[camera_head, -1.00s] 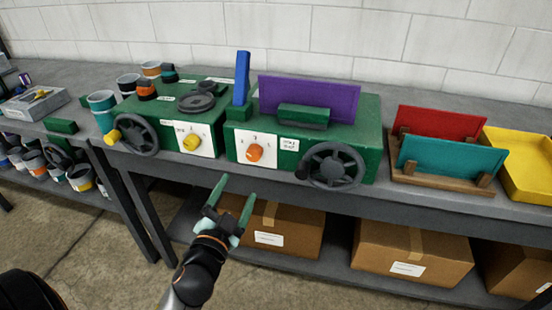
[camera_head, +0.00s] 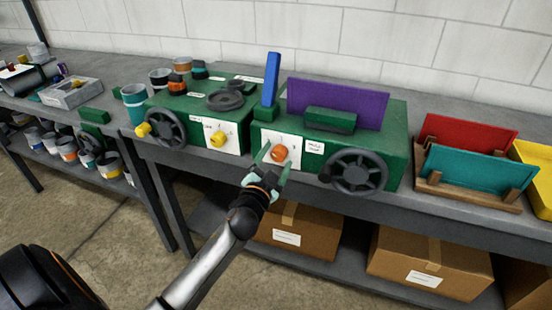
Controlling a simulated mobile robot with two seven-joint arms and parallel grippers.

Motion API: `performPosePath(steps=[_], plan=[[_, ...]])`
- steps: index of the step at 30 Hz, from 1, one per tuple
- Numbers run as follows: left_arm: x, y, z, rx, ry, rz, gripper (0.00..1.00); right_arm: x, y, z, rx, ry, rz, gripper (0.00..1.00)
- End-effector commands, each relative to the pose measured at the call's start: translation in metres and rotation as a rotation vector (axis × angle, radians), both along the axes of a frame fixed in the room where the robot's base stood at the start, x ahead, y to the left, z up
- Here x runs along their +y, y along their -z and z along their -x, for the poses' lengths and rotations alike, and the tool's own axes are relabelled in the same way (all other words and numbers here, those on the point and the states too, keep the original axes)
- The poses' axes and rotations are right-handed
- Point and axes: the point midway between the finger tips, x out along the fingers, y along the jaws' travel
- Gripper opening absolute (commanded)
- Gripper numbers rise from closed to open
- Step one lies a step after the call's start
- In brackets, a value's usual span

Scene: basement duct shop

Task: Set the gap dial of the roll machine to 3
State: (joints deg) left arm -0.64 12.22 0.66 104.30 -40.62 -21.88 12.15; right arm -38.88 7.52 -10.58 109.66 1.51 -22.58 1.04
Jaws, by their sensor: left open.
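A green machine (camera_head: 395,140) with a blue upright bar and a purple sheet on top stands on the bench. Its white front plate carries an orange dial (camera_head: 280,153); the marks around the dial are too small to read surely. My left gripper (camera_head: 276,163) is open at this dial, with one finger to its left and the other at its lower right. I cannot tell whether the fingers touch it. A second green machine (camera_head: 190,106) to the left has a yellow dial (camera_head: 218,139) on a white plate. The machine labels are not legible. My right gripper is out of view.
A dark handwheel (camera_head: 358,172) sticks out right of the orange dial, another (camera_head: 165,129) on the left machine. A wooden rack (camera_head: 470,194) with red and teal sheets stands at right. Cardboard boxes (camera_head: 300,235) sit on the shelf below.

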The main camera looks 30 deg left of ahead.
Motion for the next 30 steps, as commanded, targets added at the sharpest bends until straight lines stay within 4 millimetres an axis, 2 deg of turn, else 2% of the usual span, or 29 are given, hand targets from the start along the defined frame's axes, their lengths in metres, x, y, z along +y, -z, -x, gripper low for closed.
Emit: performPosePath(steps=[6,27,30], plan=[[-0.0001,0.0,-0.0002,-0.001,0.001,0.0,0.79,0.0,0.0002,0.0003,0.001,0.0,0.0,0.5],[-0.0003,0.0003,0.0,0.001,0.001,0.0,0.0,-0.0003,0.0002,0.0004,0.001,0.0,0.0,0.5],[-0.0003,0.0003,0.0,0.001,0.001,0.0,0.0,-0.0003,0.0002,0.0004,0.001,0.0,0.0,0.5]])
